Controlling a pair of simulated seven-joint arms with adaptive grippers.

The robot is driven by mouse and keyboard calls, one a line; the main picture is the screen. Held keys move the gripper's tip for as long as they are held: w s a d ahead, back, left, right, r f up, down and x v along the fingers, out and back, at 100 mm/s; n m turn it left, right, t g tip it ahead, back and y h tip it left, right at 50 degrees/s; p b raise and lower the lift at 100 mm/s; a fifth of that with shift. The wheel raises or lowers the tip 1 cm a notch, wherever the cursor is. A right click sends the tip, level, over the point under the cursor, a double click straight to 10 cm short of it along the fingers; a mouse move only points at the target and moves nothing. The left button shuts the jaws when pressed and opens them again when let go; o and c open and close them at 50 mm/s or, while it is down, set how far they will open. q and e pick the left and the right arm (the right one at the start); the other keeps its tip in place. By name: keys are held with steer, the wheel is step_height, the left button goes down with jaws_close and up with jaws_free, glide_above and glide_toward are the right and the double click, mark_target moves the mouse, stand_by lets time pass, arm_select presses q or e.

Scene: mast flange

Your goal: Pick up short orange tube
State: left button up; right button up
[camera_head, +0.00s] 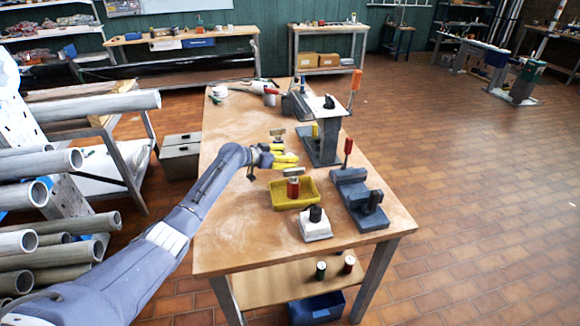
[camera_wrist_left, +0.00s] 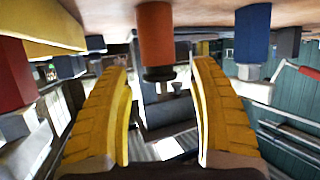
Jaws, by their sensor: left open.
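The short orange tube (camera_wrist_left: 155,35) is at the top middle of the left wrist view, which looks upside down. A dark stepped piece is at its lower end in that view. I cannot make the tube out for sure in the head view. My left gripper (camera_head: 290,160) has yellow fingers and is low over the middle of the workbench. In the left wrist view its fingers (camera_wrist_left: 160,72) are apart with nothing between them, and the tube lies ahead of the gap. My right gripper is in neither view.
A yellow tray (camera_head: 277,203) holding a red piece (camera_head: 293,187) sits just in front of my left gripper. A grey stand (camera_head: 327,145) and a dark grey fixture (camera_head: 358,200) line the right side. A blue cylinder (camera_wrist_left: 252,35) is beside the tube. Bare wood (camera_head: 235,235) is at front left.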

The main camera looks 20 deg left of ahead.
arm_select(q)
steer(key=shift+x, duration=0.8)
steer(key=shift+c, duration=0.4)
jaws_close()
